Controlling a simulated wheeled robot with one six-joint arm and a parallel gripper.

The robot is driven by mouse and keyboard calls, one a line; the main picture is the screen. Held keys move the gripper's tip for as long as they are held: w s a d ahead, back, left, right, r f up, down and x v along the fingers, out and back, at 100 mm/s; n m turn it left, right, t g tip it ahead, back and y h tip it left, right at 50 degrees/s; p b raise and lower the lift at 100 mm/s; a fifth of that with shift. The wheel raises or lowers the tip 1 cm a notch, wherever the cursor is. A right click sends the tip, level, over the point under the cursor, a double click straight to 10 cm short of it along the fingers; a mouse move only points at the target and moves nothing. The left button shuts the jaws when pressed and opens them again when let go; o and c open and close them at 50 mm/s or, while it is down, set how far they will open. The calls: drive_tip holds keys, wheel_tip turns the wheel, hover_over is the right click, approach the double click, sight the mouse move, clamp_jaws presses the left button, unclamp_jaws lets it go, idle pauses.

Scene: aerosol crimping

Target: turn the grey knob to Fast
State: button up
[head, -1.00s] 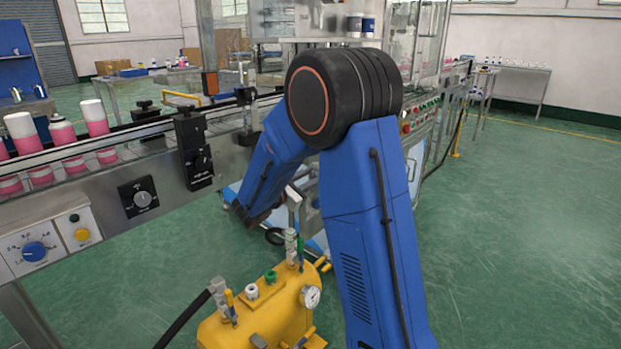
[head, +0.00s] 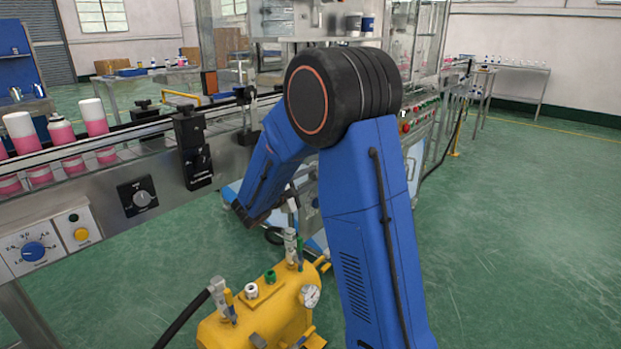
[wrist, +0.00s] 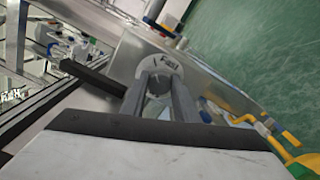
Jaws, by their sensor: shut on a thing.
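In the wrist view, the grey knob (wrist: 159,84) stands on a round pale dial plate (wrist: 161,64) that bears the word Fast near its upper edge. My gripper (wrist: 159,93) is shut on the knob, with one finger on each side of it. The knob's pointer is too small and too covered to read. In the head view, my arm stands in front of this area, and neither the gripper nor the gripped knob can be made out.
A conveyor (head: 75,195) with pink bottles runs along the left. Its side carries a black-plated dial (head: 138,197), a blue knob (head: 33,251) and a yellow button (head: 81,234). A yellow tank (head: 262,312) with a gauge stands low in front. Green floor is clear at right.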

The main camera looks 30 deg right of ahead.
drive_tip(key=shift+m, duration=0.4)
drive_tip(key=o, duration=1.1)
drive_tip(key=shift+c, duration=0.2)
drive_tip(key=v, duration=1.7)
drive_tip(key=shift+a, duration=0.2)
drive_tip(key=shift+s, duration=0.1)
